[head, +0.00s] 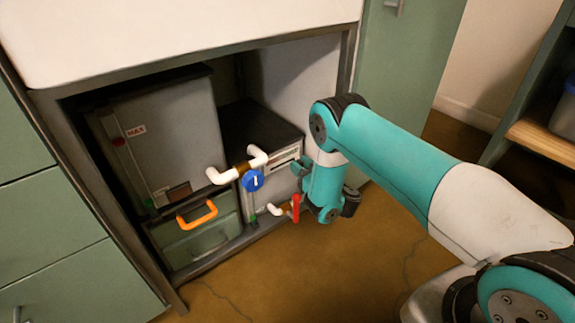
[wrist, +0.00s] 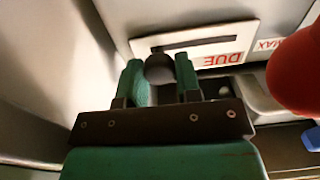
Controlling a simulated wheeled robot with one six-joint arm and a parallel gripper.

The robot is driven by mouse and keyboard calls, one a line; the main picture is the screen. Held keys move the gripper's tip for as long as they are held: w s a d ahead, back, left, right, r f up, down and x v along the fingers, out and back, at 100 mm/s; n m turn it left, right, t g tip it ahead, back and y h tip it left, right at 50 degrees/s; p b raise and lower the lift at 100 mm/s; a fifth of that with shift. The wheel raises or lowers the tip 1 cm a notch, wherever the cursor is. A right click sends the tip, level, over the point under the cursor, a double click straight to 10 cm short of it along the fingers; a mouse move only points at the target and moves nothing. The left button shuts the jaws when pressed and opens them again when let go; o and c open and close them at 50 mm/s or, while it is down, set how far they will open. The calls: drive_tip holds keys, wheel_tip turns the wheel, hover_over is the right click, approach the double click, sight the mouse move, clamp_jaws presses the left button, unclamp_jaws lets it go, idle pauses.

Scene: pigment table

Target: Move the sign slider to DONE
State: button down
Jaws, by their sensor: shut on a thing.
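The sign (wrist: 205,42) is a white plate with a dark slot and red, upside-down "DUE" lettering at its lower right in the wrist view. In the head view the sign (head: 285,155) is on the front of the dark-topped box under the counter. My gripper (wrist: 160,72) has its two teal fingers on either side of a dark round slider knob (wrist: 159,67), shut on it. The knob overlaps the slot's left end in the wrist view, away from "DUE". The fingers and knob hide the sign's lower left. My gripper (head: 299,170) is partly hidden by my arm in the head view.
White pipes (head: 237,173) with a blue valve handle (head: 253,180) and a red handle (head: 295,208) stand close left of and below my gripper. A large red blurred shape (wrist: 297,72) is close at right in the wrist view. The cabinet frame surrounds the opening.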

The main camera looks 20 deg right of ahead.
drive_tip(key=shift+w+d, duration=0.1)
drive_tip(key=shift+d, duration=0.3)
drive_tip(key=c, duration=0.8)
unclamp_jaws()
drive_tip(key=shift+d, duration=0.1)
drive_tip(key=shift+c, duration=0.2)
drive_tip(key=shift+a, duration=0.2)
drive_tip(key=shift+s+r+p, duration=0.2)
drive_tip(key=shift+s+p, duration=0.25)
drive_tip(key=shift+p, duration=0.35)
drive_tip(key=p+v, duration=1.6)
drive_tip(key=p, duration=0.7)
drive_tip(key=shift+s+d+p, duration=0.15)
drive_tip(key=shift+s+p, duration=0.1)
drive_tip(key=shift+p, duration=0.1)
